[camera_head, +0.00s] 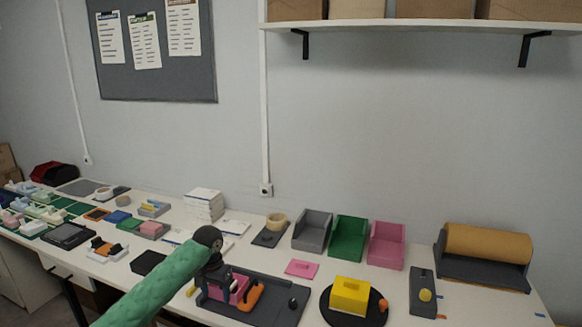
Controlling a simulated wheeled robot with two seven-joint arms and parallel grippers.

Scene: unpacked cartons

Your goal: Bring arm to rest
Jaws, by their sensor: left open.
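My left arm (150,287), in a green sleeve, comes in from the bottom left. Its dark wrist and left gripper (219,284) point down over a dark grey tray (277,310) near the front of the table. The gripper is open, and its fingertips are small and partly hidden among the dark parts. A pink block (240,290) and an orange piece (255,297) sit right beside it; I cannot tell whether the fingers touch them. My right gripper is not in view.
The white table (182,212) is crowded. Grey (312,231), green (347,238) and pink (386,245) bins stand at the back. A yellow block (349,296) is on a black disc to the right. A brown roll (487,243) lies in its holder. A shelf (420,27) hangs above.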

